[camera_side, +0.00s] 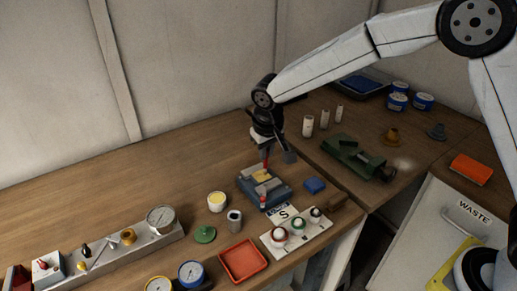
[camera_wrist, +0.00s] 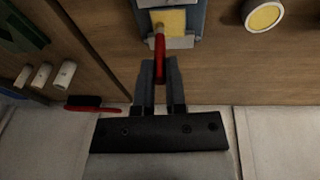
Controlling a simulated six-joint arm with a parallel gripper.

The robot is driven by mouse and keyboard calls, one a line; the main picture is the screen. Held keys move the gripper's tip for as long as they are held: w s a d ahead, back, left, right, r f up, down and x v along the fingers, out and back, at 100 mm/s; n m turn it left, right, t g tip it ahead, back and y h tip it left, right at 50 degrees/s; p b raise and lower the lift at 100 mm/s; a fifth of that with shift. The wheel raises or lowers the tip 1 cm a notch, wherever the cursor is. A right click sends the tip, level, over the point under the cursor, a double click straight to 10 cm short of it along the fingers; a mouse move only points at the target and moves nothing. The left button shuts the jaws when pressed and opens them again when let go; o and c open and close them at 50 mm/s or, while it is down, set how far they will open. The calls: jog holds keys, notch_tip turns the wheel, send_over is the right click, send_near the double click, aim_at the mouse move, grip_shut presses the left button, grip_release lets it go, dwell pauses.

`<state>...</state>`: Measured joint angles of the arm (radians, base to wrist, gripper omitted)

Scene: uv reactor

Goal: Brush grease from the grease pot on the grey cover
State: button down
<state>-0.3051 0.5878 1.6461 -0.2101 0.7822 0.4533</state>
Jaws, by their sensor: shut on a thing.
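My gripper (camera_side: 267,152) is shut on a brush with a red handle (camera_wrist: 160,58), pointing down over the blue-grey unit. In the wrist view the fingers (camera_wrist: 158,72) grip the handle, and its pale tip (camera_wrist: 159,29) is at the yellow patch. The grey cover (camera_side: 270,187) lies on top of the unit and also shows in the wrist view (camera_wrist: 180,42). A yellow patch (camera_wrist: 173,19) lies on it; contact with the brush tip is hard to tell. The grease pot (camera_side: 217,202), white with yellow inside, stands open left of the unit.
A green lid (camera_side: 204,235), a metal cylinder (camera_side: 234,221) and a red tray (camera_side: 242,261) stand in front. A blue block (camera_side: 314,185) lies right of the unit. A white board (camera_side: 296,232) carries several knobs. The left bench is mostly clear behind the gauge panel (camera_side: 113,250).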

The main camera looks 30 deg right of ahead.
jog(key=shift+w, duration=0.7)
dwell(0.9)
jog(key=shift+a, duration=1.05)
dwell(1.1)
jog(key=shift+s, duration=1.1)
dwell(1.3)
jog(key=shift+r, duration=0.1)
notch_tip(320, 180, up, 7)
dwell(1.2)
